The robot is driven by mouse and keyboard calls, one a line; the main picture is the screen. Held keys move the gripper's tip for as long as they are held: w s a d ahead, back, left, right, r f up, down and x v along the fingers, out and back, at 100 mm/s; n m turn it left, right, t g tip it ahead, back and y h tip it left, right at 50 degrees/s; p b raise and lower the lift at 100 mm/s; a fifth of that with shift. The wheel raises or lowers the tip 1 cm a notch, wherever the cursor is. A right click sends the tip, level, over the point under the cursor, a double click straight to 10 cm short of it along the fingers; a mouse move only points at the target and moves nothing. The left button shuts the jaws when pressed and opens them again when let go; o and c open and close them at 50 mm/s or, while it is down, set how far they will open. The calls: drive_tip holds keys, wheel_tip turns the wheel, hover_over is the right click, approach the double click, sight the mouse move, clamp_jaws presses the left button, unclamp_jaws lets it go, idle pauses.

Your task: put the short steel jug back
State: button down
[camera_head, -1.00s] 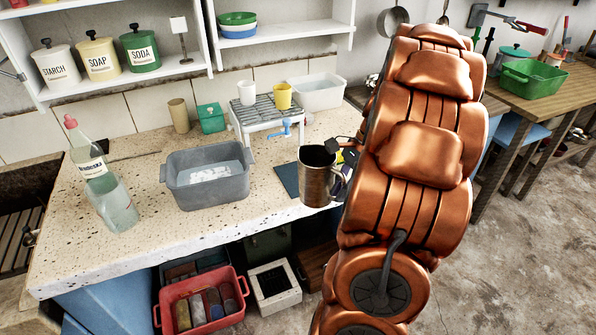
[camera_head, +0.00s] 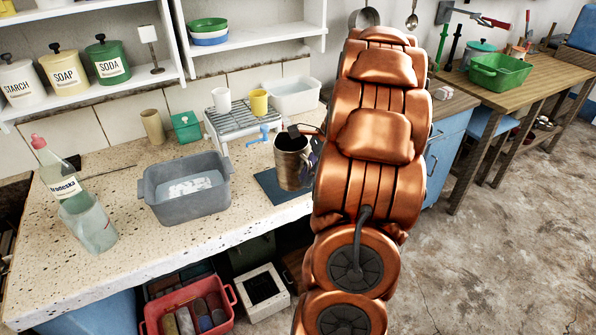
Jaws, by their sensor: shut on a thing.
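The short steel jug (camera_head: 291,163) is upright over the right part of a dark blue mat (camera_head: 268,183) on the speckled stone counter. I cannot tell whether its base touches the mat. My gripper (camera_head: 311,153) is at the jug's right side, shut on it. My copper-coloured arm hides most of the gripper and the counter behind it.
Behind the jug, a rack (camera_head: 232,121) carries a white cup (camera_head: 222,100) and a yellow cup (camera_head: 259,102). A white tub (camera_head: 295,97) stands beside it.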

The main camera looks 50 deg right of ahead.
sight(297, 174)
drive_tip(key=shift+w+d+f+p, duration=0.1)
drive_tip(key=shift+w+d+p, duration=0.2)
drive_tip(key=shift+w, duration=0.65)
drive_tip(key=shift+w+d+f+p, duration=0.1)
drive_tip(key=shift+w+d, duration=0.25)
drive_tip(key=shift+w, duration=0.6)
drive_tip(key=shift+w+d+f+p, duration=0.15)
drive_tip(key=shift+w+d, duration=0.2)
drive_tip(key=shift+w, duration=0.6)
drive_tip(key=shift+f+p, duration=0.45)
drive_tip(key=shift+f, duration=1.25)
drive_tip(key=shift+f, duration=0.1)
drive_tip(key=c, duration=1.2)
unclamp_jaws()
drive_tip(key=b+v, duration=0.2)
drive_tip(key=v, duration=1)
drive_tip(key=shift+a, duration=0.1)
